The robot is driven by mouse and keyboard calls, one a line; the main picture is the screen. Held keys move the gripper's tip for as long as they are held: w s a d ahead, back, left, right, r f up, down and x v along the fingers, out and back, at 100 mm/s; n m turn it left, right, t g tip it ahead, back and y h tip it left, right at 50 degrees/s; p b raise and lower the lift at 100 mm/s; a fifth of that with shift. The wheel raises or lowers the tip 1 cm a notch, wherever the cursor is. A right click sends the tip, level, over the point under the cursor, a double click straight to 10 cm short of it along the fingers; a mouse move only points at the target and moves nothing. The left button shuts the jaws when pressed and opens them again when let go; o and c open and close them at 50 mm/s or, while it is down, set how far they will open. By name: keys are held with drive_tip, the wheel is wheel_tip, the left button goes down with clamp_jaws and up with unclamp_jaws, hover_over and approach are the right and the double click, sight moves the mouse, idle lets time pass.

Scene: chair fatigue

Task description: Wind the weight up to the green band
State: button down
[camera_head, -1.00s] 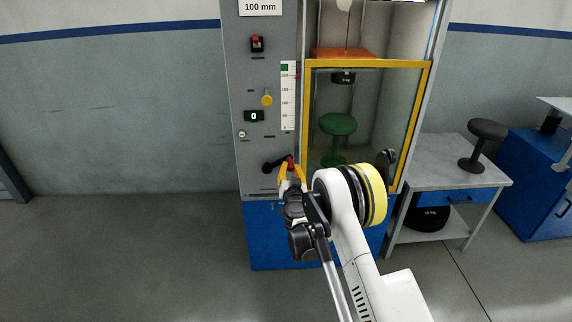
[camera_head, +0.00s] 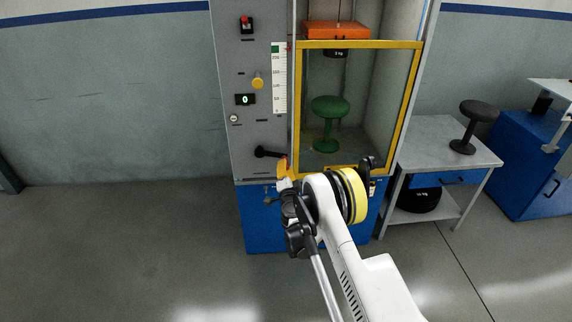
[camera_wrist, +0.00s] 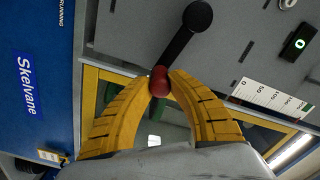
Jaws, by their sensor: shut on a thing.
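The crank (camera_head: 268,152) is a black arm on the grey panel, with a red knob (camera_wrist: 160,82) at its end. My gripper (camera_head: 283,167) has its yellow fingers shut on the red knob, clear in the wrist view (camera_wrist: 161,84). The crank points right and slightly down in the head view. The green band (camera_head: 275,48) is at the top of the white scale (camera_head: 279,85). The weight appears near the band's height.
The panel has a red switch (camera_head: 246,25), a yellow knob (camera_head: 258,82) and a display (camera_head: 245,99) reading 0. The yellow frame (camera_head: 408,110) stands right of the crank. A side table (camera_head: 440,145) holds a dark stool (camera_head: 472,125). The floor at left is clear.

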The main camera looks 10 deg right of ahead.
drive_tip(key=shift+a+f+m, duration=0.2)
drive_tip(key=shift+f+m, duration=0.1)
idle(0.4)
drive_tip(key=c, duration=1.2)
unclamp_jaws()
drive_tip(key=shift+a, duration=0.15)
wheel_tip(320, 180, up, 10)
